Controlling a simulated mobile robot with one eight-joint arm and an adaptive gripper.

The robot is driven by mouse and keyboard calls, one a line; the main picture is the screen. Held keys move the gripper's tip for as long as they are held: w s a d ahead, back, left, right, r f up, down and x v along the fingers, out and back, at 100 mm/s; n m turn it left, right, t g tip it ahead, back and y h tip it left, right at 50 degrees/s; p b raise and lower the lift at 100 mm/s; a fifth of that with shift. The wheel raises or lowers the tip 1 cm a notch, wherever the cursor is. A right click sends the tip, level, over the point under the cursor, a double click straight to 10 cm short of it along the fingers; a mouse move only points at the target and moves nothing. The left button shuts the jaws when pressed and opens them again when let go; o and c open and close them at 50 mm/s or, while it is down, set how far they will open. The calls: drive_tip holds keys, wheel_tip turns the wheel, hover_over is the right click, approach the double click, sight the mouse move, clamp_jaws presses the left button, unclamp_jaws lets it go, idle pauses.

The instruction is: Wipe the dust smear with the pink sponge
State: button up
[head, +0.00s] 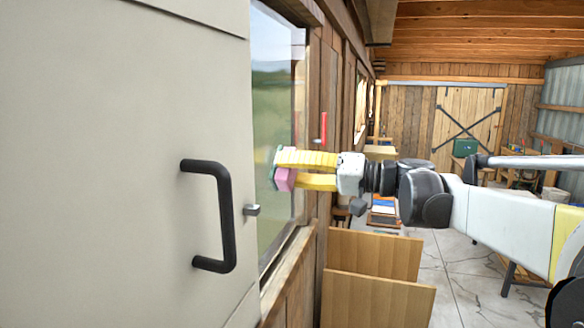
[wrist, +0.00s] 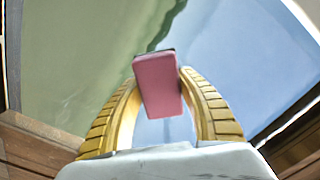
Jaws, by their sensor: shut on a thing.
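The pink sponge (head: 284,180) is held between the yellow fingers of my gripper (head: 284,169), in front of the window pane (head: 271,100). A green layer shows on the sponge's window side. In the wrist view the sponge (wrist: 158,88) sits between both fingertips, with the glass behind it. I cannot tell whether it touches the glass. I cannot clearly make out the dust smear; faint pale marks show on the glass at the left of the wrist view, and they may be reflections.
A pale cabinet door (head: 110,150) with a black handle (head: 225,215) fills the left, close to the window. Wooden panels (head: 375,255) stand below my gripper. A red-handled item (head: 323,128) is on the wall right of the window. Open floor (head: 455,270) lies to the right.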

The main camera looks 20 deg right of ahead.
sight(274, 173)
drive_tip(key=shift+s+a+r, duration=0.1)
drive_tip(key=shift+s+a, duration=0.55)
drive_tip(key=shift+s, duration=0.25)
drive_tip(key=shift+s+a, duration=0.65)
drive_tip(key=shift+s, duration=0.2)
drive_tip(key=shift+w+r, duration=0.1)
drive_tip(key=shift+w+d, duration=3.45)
drive_tip(key=shift+w, duration=1.1)
drive_tip(key=shift+s+a, duration=1.15)
drive_tip(key=shift+s, duration=0.4)
drive_tip(key=shift+s+a, duration=1.1)
drive_tip(key=shift+s, duration=0.45)
drive_tip(key=shift+s+a, duration=1.15)
drive_tip(key=shift+s, duration=0.4)
drive_tip(key=shift+w, duration=0.1)
drive_tip(key=shift+d, duration=0.2)
drive_tip(key=shift+v, duration=2.9)
